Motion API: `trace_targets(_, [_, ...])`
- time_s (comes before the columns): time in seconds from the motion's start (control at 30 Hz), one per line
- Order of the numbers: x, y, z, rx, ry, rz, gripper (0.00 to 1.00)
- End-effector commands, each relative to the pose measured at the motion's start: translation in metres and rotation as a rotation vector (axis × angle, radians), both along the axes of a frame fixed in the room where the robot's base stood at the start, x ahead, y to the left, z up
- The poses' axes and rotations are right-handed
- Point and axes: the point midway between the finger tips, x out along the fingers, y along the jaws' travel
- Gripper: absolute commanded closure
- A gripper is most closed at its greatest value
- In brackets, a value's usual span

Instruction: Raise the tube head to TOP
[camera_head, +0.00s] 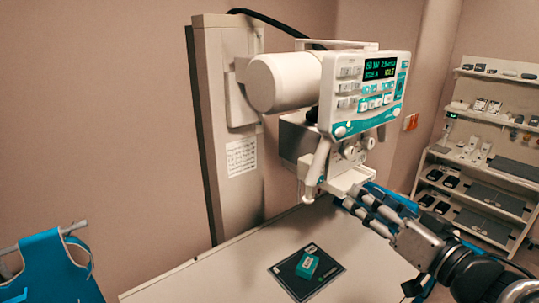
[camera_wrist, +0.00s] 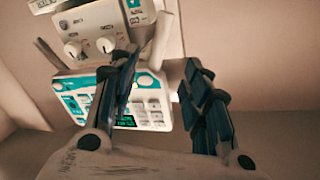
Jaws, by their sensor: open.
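The tube head (camera_head: 335,90) is a white unit with a cylinder and a teal-trimmed control panel (camera_head: 368,88). It is mounted on an upright column (camera_head: 225,130) at the back of the table. A pale handle (camera_head: 318,160) slopes down at its lower left. My gripper (camera_head: 358,198) is just below and right of the head's lower front. In the wrist view the panel (camera_wrist: 140,108) appears upside down, with knobs (camera_wrist: 106,45) above it. There my gripper (camera_wrist: 160,72) has its blue-padded fingers apart, with a pale bar (camera_wrist: 163,40) beyond the gap. Contact cannot be told.
The white table (camera_head: 215,282) carries a dark flat plate (camera_head: 290,283) with a small green box (camera_head: 307,265). A blue apron (camera_head: 50,265) hangs at the left. A shelf unit (camera_head: 490,150) with small items stands at the right. A cable (camera_head: 270,18) loops above the head.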

Motion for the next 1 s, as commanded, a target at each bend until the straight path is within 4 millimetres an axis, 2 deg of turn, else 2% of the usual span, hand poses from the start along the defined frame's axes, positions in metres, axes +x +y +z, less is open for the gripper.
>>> trace_targets(0.17, [0.019, 0.011, -0.002, -0.001, -0.002, 0.009, 0.56])
trace_targets(0.7, [0.124, 0.057, -0.002, -0.003, -0.002, 0.006, 0.56])
trace_targets(0.83, [0.142, 0.064, -0.001, -0.002, -0.002, 0.005, 0.56])
trace_targets(1.0, [0.155, 0.069, 0.0, -0.001, -0.002, 0.003, 0.56])
